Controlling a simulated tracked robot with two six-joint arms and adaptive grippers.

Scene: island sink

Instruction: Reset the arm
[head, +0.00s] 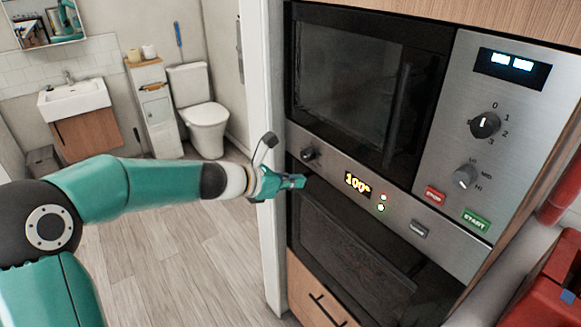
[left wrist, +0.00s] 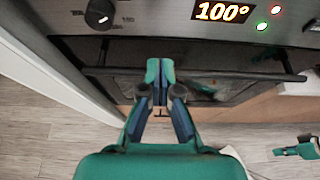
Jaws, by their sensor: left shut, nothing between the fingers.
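My left arm comes in from the left in the head view. Its teal left gripper (head: 298,181) is at the left side of the oven front, just below the control strip's left knob (head: 308,154). In the left wrist view the fingers of the left gripper (left wrist: 160,68) are together with nothing between them. They overlap the dark oven handle bar (left wrist: 240,76); I cannot tell whether they touch it. The lower oven door (head: 350,245) looks shut.
A microwave door (head: 345,85) and a control panel with a dial (head: 484,124) lie above and right. The display (head: 357,184) reads 100°. A white wall edge (head: 267,240) stands close left of the oven. A wooden drawer (head: 318,306) is below. The floor (head: 180,245) is clear.

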